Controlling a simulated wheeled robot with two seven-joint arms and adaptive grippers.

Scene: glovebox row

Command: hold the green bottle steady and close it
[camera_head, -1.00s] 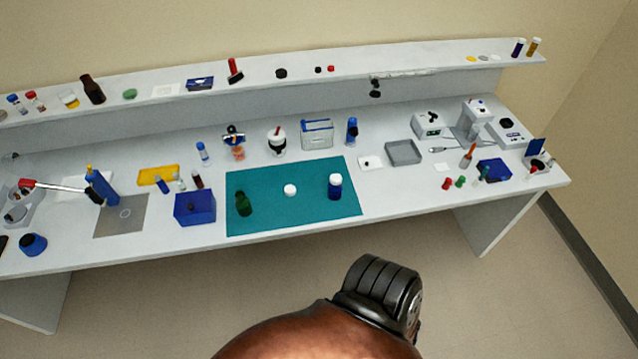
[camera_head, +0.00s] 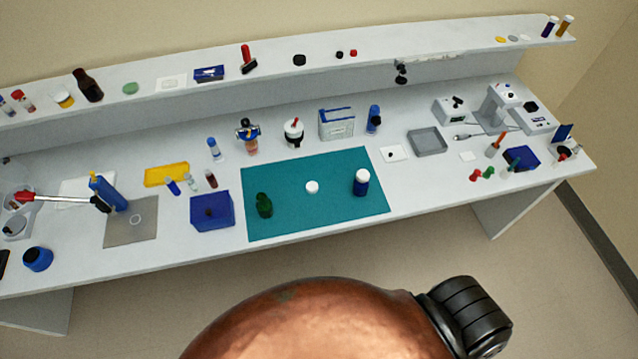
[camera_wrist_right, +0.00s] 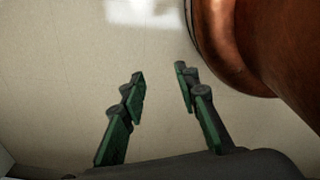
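The green bottle (camera_head: 264,205) stands on the teal mat (camera_head: 300,222), on its left part, in the head view. A small white cap (camera_head: 312,187) lies on the mat to the right of it, apart from the bottle. A blue bottle with a white cap (camera_head: 361,182) stands on the mat's right part. My right gripper (camera_wrist_right: 160,92) shows in the right wrist view with its two fingers apart and nothing between them, over bare floor. My left gripper is not in the head view. Neither gripper is near the bottle.
A blue box (camera_head: 211,211) stands just left of the mat. A grey plate (camera_head: 130,222) and a blue jar (camera_head: 38,259) are further left. A grey tray (camera_head: 427,141) is right of the mat. A raised shelf (camera_head: 320,57) runs along the back. My copper-coloured body part fills the lower middle.

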